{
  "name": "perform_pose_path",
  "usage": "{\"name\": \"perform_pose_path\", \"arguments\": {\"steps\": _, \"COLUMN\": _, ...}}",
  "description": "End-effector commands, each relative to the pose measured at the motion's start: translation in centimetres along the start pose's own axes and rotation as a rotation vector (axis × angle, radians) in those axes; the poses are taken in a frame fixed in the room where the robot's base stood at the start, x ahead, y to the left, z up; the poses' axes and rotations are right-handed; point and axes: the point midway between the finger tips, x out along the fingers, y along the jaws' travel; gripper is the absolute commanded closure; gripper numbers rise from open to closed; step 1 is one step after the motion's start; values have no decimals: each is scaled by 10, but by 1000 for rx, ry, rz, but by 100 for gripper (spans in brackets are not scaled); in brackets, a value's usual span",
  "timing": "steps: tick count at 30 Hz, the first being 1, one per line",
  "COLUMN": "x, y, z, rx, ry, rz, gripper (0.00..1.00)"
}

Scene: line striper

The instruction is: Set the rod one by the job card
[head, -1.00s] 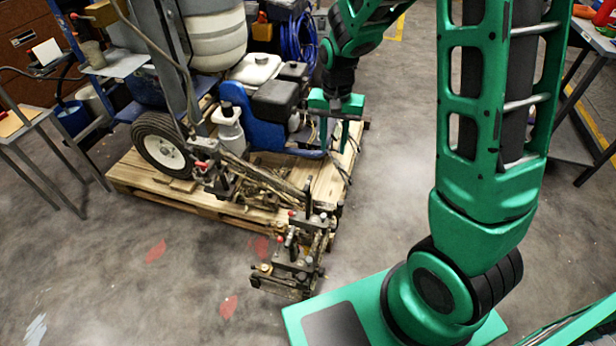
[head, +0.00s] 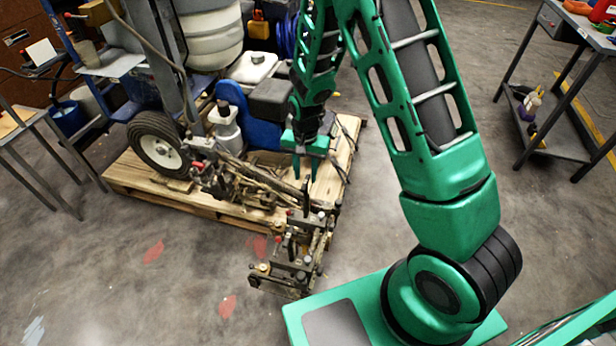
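The line striper stands on a wooden pallet (head: 150,180), with a wheel (head: 158,150), white tanks (head: 212,35) and a blue body (head: 262,133). Its metal linkage of rods and clamps (head: 245,182) runs forward to a bracket assembly (head: 290,262) past the pallet's front edge. Small red-tipped parts show on the linkage. I cannot tell which part is rod one. My gripper (head: 305,172) points down above the pallet, right of the linkage. Its two fingers are apart with nothing visible between them. A white card (head: 45,52) stands at the far left; its writing is unreadable.
A side table (head: 22,118) stands at left. A cart (head: 565,90) with bottles and tools stands at right. The floor (head: 120,270) in front of the pallet is clear apart from red and white paint marks.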

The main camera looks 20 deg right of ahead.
Motion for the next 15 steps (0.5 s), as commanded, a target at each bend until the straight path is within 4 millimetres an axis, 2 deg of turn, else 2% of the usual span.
{"name": "perform_pose_path", "arguments": {"steps": 6, "x": 19, "y": 0, "z": 0, "rx": 0, "ry": 0, "rz": 1, "gripper": 69}}
{"name": "perform_pose_path", "arguments": {"steps": 15, "x": 22, "y": 0, "z": 0, "rx": 0, "ry": 1, "rz": -1, "gripper": 69}}
